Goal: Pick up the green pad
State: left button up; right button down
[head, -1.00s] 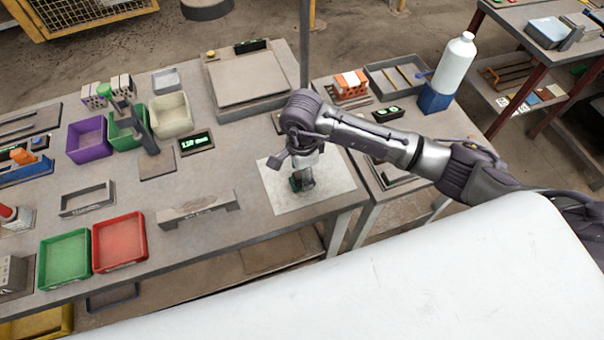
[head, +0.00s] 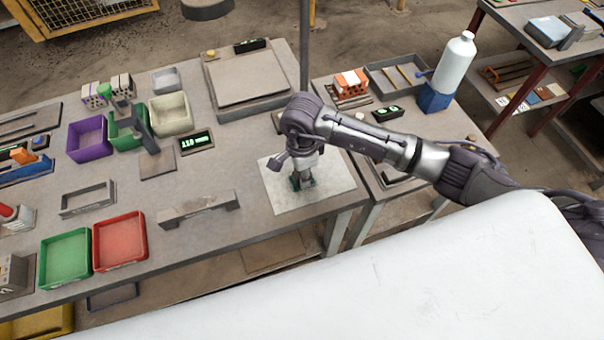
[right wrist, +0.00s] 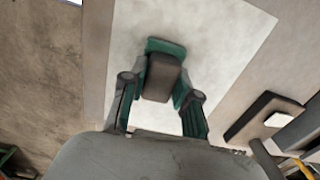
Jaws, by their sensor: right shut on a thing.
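The green pad (right wrist: 158,45) shows in the right wrist view, with a dark grey block (right wrist: 162,78) on top of it. It is over the pale sheet (right wrist: 215,50). My right gripper (right wrist: 160,103) points down and is shut on the pad, with a finger on each side of the grey block. In the head view the right gripper (head: 301,182) is low at the white sheet (head: 325,190), and little of the green shows at its fingertips. I cannot tell whether the pad touches the sheet. My left gripper is not in view.
A grey bridge-shaped block (head: 198,208) stands left of the sheet, with a red tray (head: 120,241) and a green tray (head: 65,258) further left. A small green-lit display (head: 196,142) is behind. A white bottle (head: 455,63) stands on the right-hand table.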

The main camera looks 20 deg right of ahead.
jog(key=shift+w+r+b, duration=0.1)
jog(key=shift+r+b, duration=0.25)
jog(key=shift+r, duration=0.25)
notch_tip(320, 180, up, 3)
jog(key=shift+f+b, duration=0.1)
jog(key=shift+b, duration=0.6)
jog(key=s+d+r+b, duration=0.3)
jog(key=s+d+r, duration=0.4)
jog(key=s+d, duration=0.1)
jog(key=shift+s+d, duration=0.15)
jog(key=shift+s, duration=0.1)
